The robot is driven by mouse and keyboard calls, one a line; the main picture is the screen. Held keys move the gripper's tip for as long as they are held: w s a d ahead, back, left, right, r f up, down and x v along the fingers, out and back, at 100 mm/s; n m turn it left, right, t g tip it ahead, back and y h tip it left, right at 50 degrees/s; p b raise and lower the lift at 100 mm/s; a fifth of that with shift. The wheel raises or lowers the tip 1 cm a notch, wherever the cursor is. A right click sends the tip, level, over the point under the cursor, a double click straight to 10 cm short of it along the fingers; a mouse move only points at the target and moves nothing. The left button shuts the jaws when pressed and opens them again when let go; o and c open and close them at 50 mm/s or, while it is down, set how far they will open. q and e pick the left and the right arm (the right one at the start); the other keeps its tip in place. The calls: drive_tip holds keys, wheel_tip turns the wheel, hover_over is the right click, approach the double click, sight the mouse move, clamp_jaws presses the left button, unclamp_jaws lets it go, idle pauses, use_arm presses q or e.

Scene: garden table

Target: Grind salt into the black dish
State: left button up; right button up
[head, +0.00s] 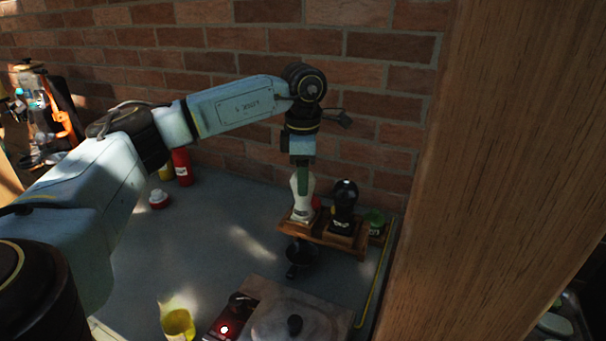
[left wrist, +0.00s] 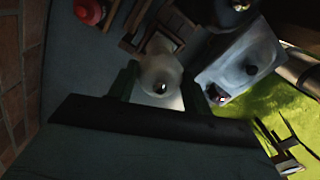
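A white grinder (head: 301,207) stands upright on a small wooden stand (head: 350,240) near the brick wall. My left gripper (head: 302,180) points down at its upper part. In the left wrist view the white grinder (left wrist: 160,75) fills the gap between the two dark green fingers, and the left gripper (left wrist: 160,92) looks shut on it. A black grinder (head: 343,203) stands just right of the white one. A small black dish (head: 301,252) with a short handle sits on the table in front of the stand. My right gripper is not in view.
A green-topped jar (head: 374,220) stands at the stand's right end. A lidded block (head: 298,318) and a yellow cup (head: 178,324) are at the front. Red bottle (head: 182,166) and red-lidded jar (head: 158,199) stand left. A wooden post (head: 490,170) fills the right. The table's middle is clear.

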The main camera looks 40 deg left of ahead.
use_arm(q)
drive_tip(key=c, duration=0.5)
drive_tip(key=shift+o, duration=0.2)
drive_tip(key=n+p, duration=0.1)
drive_tip(key=n, duration=0.2)
drive_tip(key=n+p, duration=0.1)
drive_tip(key=n, duration=0.3)
drive_tip(key=m, duration=0.6)
drive_tip(key=shift+p, duration=0.35)
drive_tip(key=m, duration=0.7)
drive_tip(key=shift+m, duration=0.4)
